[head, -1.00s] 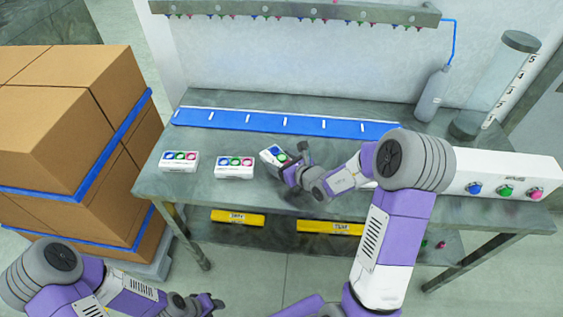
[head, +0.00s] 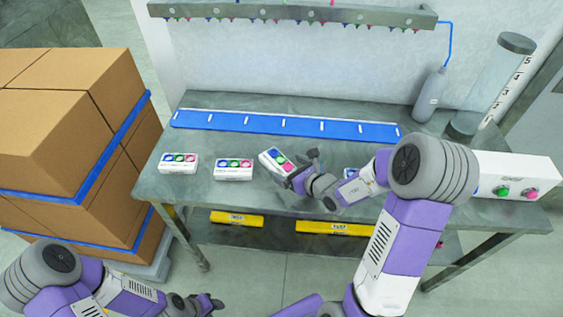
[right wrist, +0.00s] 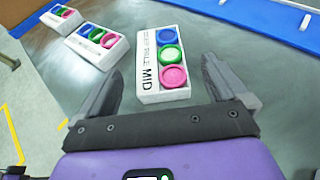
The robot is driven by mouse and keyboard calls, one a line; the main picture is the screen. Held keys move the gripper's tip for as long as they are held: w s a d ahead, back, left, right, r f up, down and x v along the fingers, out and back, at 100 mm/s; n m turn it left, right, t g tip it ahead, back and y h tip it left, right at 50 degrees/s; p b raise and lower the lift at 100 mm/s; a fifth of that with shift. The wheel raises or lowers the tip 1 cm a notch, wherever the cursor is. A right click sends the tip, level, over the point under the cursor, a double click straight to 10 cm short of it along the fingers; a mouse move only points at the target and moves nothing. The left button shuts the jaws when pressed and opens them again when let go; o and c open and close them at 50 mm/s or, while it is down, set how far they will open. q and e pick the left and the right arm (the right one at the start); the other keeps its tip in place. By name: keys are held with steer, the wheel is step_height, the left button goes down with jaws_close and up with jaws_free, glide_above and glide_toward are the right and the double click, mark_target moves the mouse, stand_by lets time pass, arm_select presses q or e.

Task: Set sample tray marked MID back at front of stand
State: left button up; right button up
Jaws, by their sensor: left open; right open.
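The sample tray marked MID (right wrist: 164,62) is a white block with blue, green and pink round lids. In the head view the tray (head: 274,160) rests on the grey table, turned at an angle, in front of the blue strip. My right gripper (right wrist: 160,85) is open, its fingers apart with the tray beyond and between them, not gripped. In the head view my right gripper (head: 303,168) is just right of the tray and partly covers it. My left gripper (head: 208,303) is open and empty, low in front of the table.
Two similar trays stand to the left, one nearer (head: 233,170) and one at far left (head: 178,163). A blue strip with white marks (head: 285,125) lies at the back. A white button box (head: 520,177) stands at right. Cardboard boxes (head: 70,130) stand left of the table.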

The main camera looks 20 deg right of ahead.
steer(key=p+v, duration=0.1)
steer(key=v, duration=0.6)
steer(key=shift+s+f, duration=0.1)
